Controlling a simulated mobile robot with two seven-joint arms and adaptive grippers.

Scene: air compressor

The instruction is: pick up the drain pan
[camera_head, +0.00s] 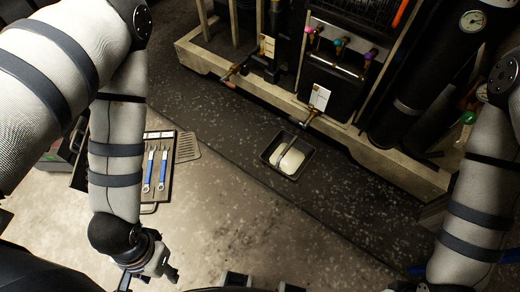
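The drain pan (267,157) is a small dark square tray with pale liquid in it. It sits on the dark speckled floor strip, just in front of the compressor's base frame, below a drain pipe. My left gripper (149,279) is at the lower left, well apart from the pan and nearer to me. It looks open and empty, with its finger parts spread; its lower part is close to the picture's bottom edge. My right arm comes down the right side, and its gripper is out of the picture.
The compressor's beige base frame (400,174) runs behind the pan, with valves and a gauge (472,21) above. A tool tray with blue-handled wrenches (148,171) lies at left, partly behind my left arm. The floor between my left gripper and the pan is clear.

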